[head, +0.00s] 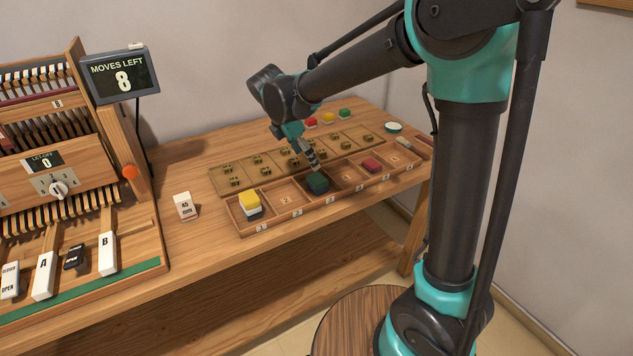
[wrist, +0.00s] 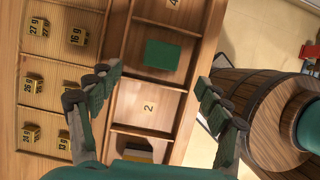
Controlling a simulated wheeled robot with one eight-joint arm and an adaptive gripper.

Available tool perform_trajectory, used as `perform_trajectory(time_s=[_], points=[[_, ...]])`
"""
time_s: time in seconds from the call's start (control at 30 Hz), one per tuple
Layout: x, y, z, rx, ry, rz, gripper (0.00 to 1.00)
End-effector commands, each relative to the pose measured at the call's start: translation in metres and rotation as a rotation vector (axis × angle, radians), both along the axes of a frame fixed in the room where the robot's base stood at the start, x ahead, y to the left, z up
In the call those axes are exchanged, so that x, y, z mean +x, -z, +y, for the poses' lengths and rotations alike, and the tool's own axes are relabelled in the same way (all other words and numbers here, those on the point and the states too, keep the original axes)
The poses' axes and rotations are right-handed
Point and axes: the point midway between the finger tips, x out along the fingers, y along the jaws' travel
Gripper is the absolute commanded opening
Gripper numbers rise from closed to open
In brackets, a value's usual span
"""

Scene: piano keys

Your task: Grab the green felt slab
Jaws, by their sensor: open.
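The green felt slab (head: 318,184) lies in the third compartment of the wooden tray, between those numbered 2 and 4. It looks dark and blocky in the head view; I cannot tell whether it is one piece or a stack. In the wrist view the green slab (wrist: 163,55) shows flat, ahead of my fingertips and between their lines. My gripper (wrist: 160,80) is open and empty, with one finger on each side. In the head view my gripper (head: 308,157) points down just behind the slab, close to it; contact cannot be told.
The tray (head: 283,228) also holds a yellow, white and dark stack (head: 250,203) and a red block (head: 371,166). Behind it, a board (head: 222,182) carries several small brass weights. A white A5 piece (head: 185,206) stands left, near the piano mechanism (head: 60,190). A barrel (wrist: 245,100) stands beside the table.

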Motion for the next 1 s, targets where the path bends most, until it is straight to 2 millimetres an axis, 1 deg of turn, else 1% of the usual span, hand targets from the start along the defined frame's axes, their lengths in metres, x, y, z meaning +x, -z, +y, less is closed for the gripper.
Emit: perform_trajectory(time_s=[0.03,0.1,0.2,0.37,0.47,0.6,0.7,0.8,1.0], points=[[0.002,0.009,-0.003,0.0,0.002,-0.001,0.78],[0.005,0.019,-0.006,0.0,0.002,-0.001,0.78],[0.007,0.029,-0.01,0.0,0.002,-0.001,0.78],[0.009,0.036,-0.012,0.0,0.001,0.0,0.78],[0.009,0.046,-0.016,0.0,0.002,-0.001,0.78],[0.012,0.066,-0.023,0.001,0.003,-0.001,0.78],[0.014,0.077,-0.027,0.0,0.002,0.0,0.78],[0.016,0.082,-0.028,0.0,0.001,0.0,0.78],[0.016,0.083,-0.029,0.0,0.001,0.0,0.78]])
